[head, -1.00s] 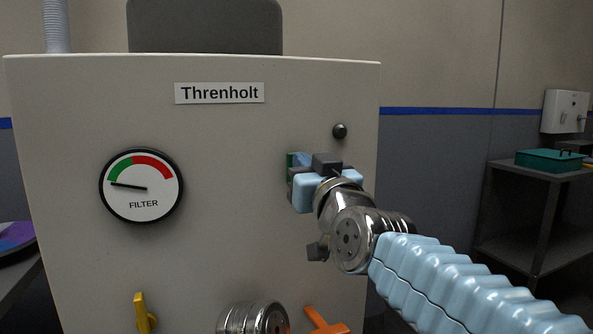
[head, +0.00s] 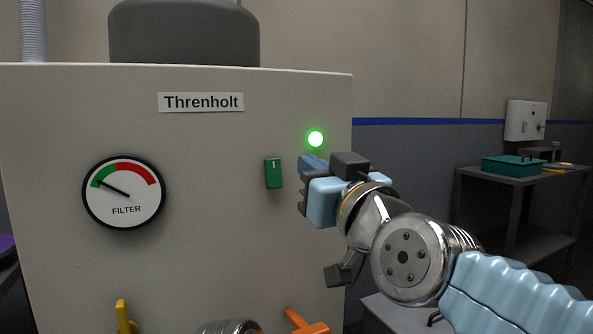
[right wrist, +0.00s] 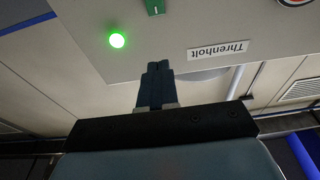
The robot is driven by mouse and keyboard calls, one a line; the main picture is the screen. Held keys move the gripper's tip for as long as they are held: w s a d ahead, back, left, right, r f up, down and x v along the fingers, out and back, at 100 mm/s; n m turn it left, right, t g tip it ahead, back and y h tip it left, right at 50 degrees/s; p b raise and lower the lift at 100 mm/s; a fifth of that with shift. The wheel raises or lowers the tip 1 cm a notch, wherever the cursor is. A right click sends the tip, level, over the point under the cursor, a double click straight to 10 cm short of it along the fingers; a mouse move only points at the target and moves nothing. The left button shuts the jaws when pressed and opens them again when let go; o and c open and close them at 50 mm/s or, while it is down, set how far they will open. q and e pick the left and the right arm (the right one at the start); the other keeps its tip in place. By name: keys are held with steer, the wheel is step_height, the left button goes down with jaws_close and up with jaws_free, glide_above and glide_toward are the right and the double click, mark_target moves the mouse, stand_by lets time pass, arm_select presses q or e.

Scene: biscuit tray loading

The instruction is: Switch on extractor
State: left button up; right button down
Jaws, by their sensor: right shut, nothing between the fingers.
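The extractor is a beige cabinet (head: 215,230) labelled Threnholt, and it fills the left and middle of the head view. Its green switch (head: 273,173) shows a white bar mark near the top. A round lamp (head: 315,139) above and right of the switch is lit bright green. In the right wrist view the switch (right wrist: 154,6) is cut by the top edge and the lamp (right wrist: 117,40) glows. My right gripper (head: 306,180) is shut and empty, to the right of the switch and apart from it.
A filter gauge (head: 123,192) on the cabinet has its needle in the green zone. A yellow handle (head: 124,318) and an orange lever (head: 305,324) sit low on the front. At right, a grey shelf unit (head: 480,172) carries a teal box (head: 513,166).

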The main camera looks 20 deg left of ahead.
steer(key=shift+s+d+r+p, duration=0.15)
steer(key=shift+s+d+p, duration=0.15)
steer(key=shift+s+d, duration=0.5)
steer(key=shift+w, duration=0.15)
